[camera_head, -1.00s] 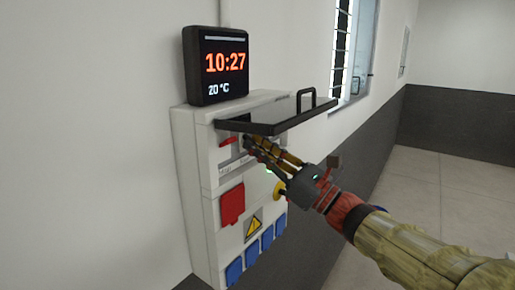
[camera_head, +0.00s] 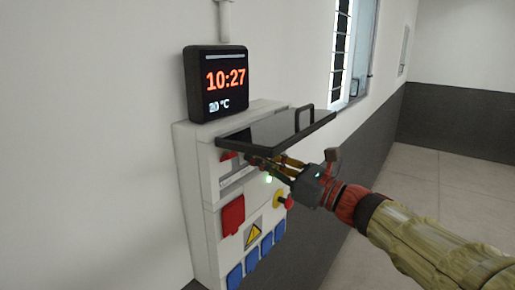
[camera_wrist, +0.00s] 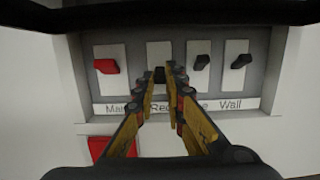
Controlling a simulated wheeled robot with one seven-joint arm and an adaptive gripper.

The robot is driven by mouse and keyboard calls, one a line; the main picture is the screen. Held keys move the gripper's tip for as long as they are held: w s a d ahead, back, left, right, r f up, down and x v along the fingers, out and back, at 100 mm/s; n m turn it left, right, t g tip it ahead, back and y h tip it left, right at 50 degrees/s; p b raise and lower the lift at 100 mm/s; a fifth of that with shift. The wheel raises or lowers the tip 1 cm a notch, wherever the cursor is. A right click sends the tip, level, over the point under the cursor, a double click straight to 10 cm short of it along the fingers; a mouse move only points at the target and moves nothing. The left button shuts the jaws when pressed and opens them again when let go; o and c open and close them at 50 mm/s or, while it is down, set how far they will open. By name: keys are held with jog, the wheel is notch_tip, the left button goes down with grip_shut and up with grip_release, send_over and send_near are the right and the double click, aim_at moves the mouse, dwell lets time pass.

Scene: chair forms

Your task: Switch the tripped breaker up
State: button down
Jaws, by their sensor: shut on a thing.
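The breaker box (camera_head: 187,165) hangs on the wall with its dark cover (camera_head: 275,133) swung up. In the wrist view a row of switches shows: a red one (camera_wrist: 106,66) above the label "Main", a black one (camera_wrist: 159,73) above a partly hidden label starting "Re", and two more black ones (camera_wrist: 199,62) (camera_wrist: 242,61), the rightmost above "Wall". The black switch beside the red one sits slightly lower than its neighbours. My gripper (camera_wrist: 160,80) is shut on this switch, its fingertips on either side. In the head view my gripper (camera_head: 256,163) reaches under the cover, which hides part of the switches.
A black clock (camera_head: 218,84) stands above the box. Below the switches are a red socket cover (camera_head: 232,215), a red-and-yellow knob (camera_head: 284,201) close under my gripper, and several blue sockets (camera_head: 252,259). A window (camera_head: 350,55) is farther right. The floor at right is clear.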

jog(key=r+g+h+p, duration=0.1)
jog(key=p, duration=0.2)
jog(key=shift+r, duration=0.15)
jog(key=shift+g+h+p, duration=0.5)
jog(key=shift+h+p, duration=0.1)
jog(key=shift+h, duration=0.1)
jog(key=c, duration=1.8)
grip_release()
jog(key=shift+c, duration=0.2)
jog(key=v, duration=1.2)
